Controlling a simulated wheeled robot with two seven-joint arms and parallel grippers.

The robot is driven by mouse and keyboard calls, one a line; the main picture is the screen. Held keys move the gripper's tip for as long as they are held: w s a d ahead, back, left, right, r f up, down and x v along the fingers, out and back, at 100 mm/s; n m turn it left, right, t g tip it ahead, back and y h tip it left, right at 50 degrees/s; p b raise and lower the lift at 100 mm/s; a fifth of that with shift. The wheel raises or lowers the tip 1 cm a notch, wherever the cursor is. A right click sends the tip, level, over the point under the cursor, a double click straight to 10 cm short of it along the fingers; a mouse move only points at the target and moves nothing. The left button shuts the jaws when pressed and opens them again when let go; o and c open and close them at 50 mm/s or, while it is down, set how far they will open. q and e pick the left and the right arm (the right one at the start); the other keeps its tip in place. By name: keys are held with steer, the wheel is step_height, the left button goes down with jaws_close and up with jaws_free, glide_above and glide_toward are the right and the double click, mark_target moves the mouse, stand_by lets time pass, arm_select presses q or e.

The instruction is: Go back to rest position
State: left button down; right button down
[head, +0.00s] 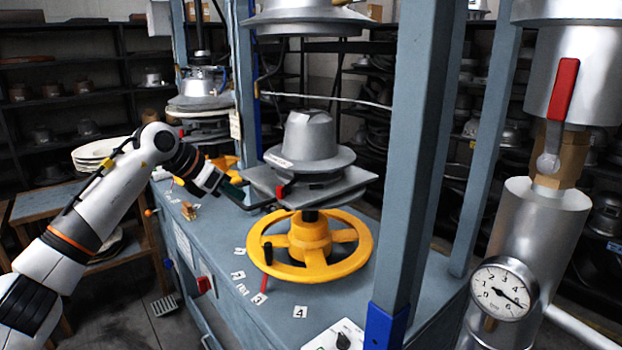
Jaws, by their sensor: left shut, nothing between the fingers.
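My left arm comes in from the left, and my left gripper (236,194) is at its end, shut and empty. It is over the blue-grey machine bench, just left of the hat press. The press has a grey metal hat form (310,137) on a square plate (345,186). A yellow handwheel (268,262) sits below the plate. The gripper tip is close to the plate's left side; I cannot tell whether they touch. My right gripper is not in view.
Blue-grey posts (422,120) stand right of the press. A steel cylinder with a pressure gauge (502,290) and a red-handled valve (563,90) are at the right. White plates (98,153) lie on a side table at the left. Dark shelves with hat forms line the back.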

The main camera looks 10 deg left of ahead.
arm_select(q)
steer(key=s+d+f+n+t+h, duration=0.1)
steer(key=s+d+n+t+h, duration=0.1)
steer(key=d+n+h, duration=0.3)
steer(key=s+d+f+n+t+h, duration=0.1)
steer(key=s+d+t+h, duration=0.1)
steer(key=d, duration=0.5)
steer(key=s+d+f+n+t+h, duration=0.1)
steer(key=s+d+n+t+h, duration=0.1)
steer(key=d+h, duration=0.35)
steer(key=s+a+f+n+t+y, duration=0.2)
steer(key=s+a+f+n+y, duration=0.25)
steer(key=f+n+y, duration=0.7)
steer(key=s+a+f+n+t+y, duration=0.2)
steer(key=s+a+f+n+y, duration=0.45)
steer(key=n, duration=0.95)
steer(key=s+f+n+g, duration=0.3)
steer(key=s+f+g, duration=0.45)
steer(key=s, duration=0.55)
steer(key=s+f+n+g, duration=0.4)
steer(key=s+f+g, duration=0.3)
steer(key=s, duration=0.6)
step_height(320, 180, down, 28)
steer(key=s, duration=0.1)
steer(key=s+a+f+g, duration=0.1)
steer(key=s+a+f, duration=0.1)
steer(key=s+f, duration=1.2)
steer(key=shift+s+a+f+m, duration=0.15)
steer(key=shift+s+f+m, duration=0.2)
steer(key=shift+s, duration=0.5)
